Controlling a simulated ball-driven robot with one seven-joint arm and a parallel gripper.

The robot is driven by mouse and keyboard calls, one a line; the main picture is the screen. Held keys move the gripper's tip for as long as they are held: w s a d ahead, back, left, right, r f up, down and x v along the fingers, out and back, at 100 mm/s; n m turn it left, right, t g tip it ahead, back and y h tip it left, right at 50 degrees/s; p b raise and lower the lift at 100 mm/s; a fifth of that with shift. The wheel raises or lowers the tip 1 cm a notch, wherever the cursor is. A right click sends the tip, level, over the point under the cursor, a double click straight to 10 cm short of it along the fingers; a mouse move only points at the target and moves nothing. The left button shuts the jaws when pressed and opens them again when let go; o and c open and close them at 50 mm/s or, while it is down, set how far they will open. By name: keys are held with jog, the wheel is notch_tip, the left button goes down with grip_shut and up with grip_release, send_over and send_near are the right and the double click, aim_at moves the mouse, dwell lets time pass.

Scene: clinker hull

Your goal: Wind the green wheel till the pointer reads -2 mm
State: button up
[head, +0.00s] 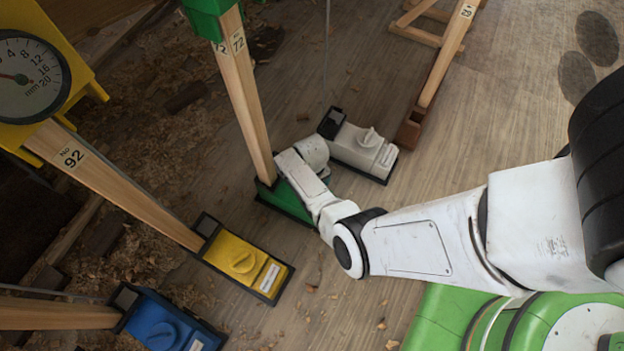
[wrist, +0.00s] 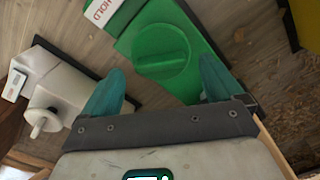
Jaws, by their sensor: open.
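The green wheel (wrist: 162,52) is a round knob with a raised bar across it, on top of a green box (wrist: 205,40) in the wrist view. In the head view the green box (head: 284,201) shows at the foot of a timber prop, and my arm hides its wheel. My gripper (wrist: 163,68) is open, with one teal finger at each lower side of the wheel and nothing between them. I cannot tell whether the fingers touch it. A green housing (head: 207,12) tops the same prop, cut off by the frame; no dial or pointer on it shows.
A white box (head: 362,146) with a knob stands just beyond the green one. A yellow box (head: 245,262) and a blue box (head: 168,322) stand nearer, left. A yellow-framed dial (head: 28,76) belongs to prop 92.

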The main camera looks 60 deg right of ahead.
notch_tip(320, 180, up, 9)
jog(key=p, duration=0.4)
jog(key=shift+f+p, duration=0.2)
jog(key=shift+p, duration=0.1)
jog(key=s+d+r+n+h, duration=0.25)
jog(key=s+r, duration=0.25)
jog(key=r, duration=0.5)
jog(key=s+a+r+n+t+y, duration=0.1)
jog(key=s+a+r+n, duration=0.1)
jog(key=s+a+r, duration=0.4)
jog(key=s+a+r+n+y, duration=0.1)
jog(key=s+a+r+n, duration=0.15)
jog(key=a+r, duration=0.4)
notch_tip(320, 180, up, 22)
jog(key=a+m+p, duration=0.1)
jog(key=p, duration=2.2)
jog(key=shift+s+a+p, duration=0.2)
jog(key=shift+p, duration=0.2)
jog(key=shift+r, duration=0.1)
